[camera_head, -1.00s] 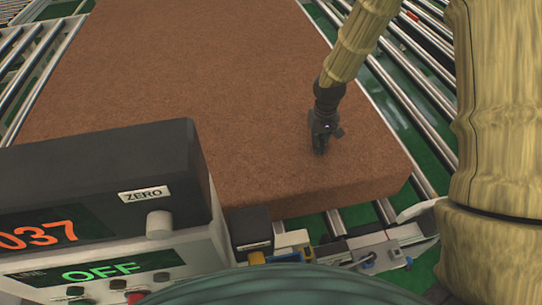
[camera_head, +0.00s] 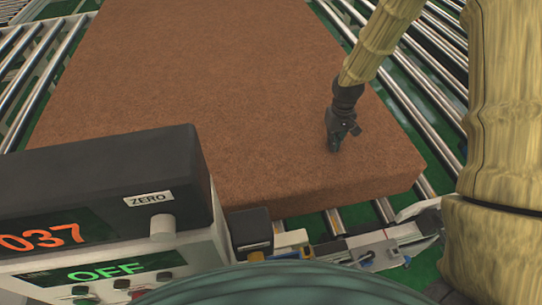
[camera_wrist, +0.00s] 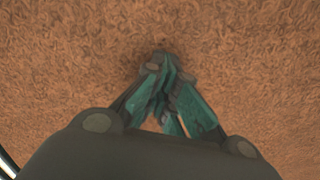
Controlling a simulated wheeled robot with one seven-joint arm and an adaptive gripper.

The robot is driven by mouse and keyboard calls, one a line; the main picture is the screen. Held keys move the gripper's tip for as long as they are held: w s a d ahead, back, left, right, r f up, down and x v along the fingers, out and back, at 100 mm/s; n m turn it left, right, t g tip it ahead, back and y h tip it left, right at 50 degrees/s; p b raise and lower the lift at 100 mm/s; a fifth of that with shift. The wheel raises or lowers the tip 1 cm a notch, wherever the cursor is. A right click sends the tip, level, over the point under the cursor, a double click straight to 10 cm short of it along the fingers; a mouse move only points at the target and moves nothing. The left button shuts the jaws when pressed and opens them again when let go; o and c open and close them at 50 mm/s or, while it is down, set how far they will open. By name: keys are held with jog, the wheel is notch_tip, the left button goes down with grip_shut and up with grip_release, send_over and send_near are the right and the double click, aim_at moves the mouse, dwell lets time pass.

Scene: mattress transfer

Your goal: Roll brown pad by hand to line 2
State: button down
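The brown pad (camera_head: 225,85) is a large, thick, flat slab lying on the roller conveyor (camera_head: 40,75) in the head view. It fills most of the wrist view (camera_wrist: 70,60), where its rough fibrous surface shows close up. My gripper (camera_head: 334,148) is over the pad's near right part, pointing down at its top face. In the wrist view the fingers of my gripper (camera_wrist: 165,62) come together at the tips with nothing between them. The tips look to be at or very near the surface; I cannot tell if they touch. The pad's far end is out of view.
A control box (camera_head: 110,200) reading 037 and OFF stands at the lower left, close to the pad's near edge. Small fittings (camera_head: 370,245) lie along the near side of the conveyor. Bare rollers (camera_head: 420,95) show right of the pad.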

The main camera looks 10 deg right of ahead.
aim_at(366, 142)
jog(key=shift+s+d+f+p, duration=0.1)
jog(key=shift+d+p, duration=0.55)
jog(key=shift+d, duration=2.45)
jog(key=shift+s+d+f+p, duration=0.1)
jog(key=shift+d+p, duration=0.55)
jog(key=shift+d, duration=2.45)
jog(key=shift+a, duration=0.15)
jog(key=shift+r, duration=0.15)
jog(key=shift+w+d+r+p, duration=0.2)
jog(key=shift+r+p, duration=0.45)
jog(key=shift+r, duration=0.05)
jog(key=shift+a+r+p, duration=0.1)
jog(key=shift+r+p, duration=0.65)
jog(key=shift+r, duration=0.4)
jog(key=shift+r+p, duration=0.45)
jog(key=shift+r, duration=1.2)
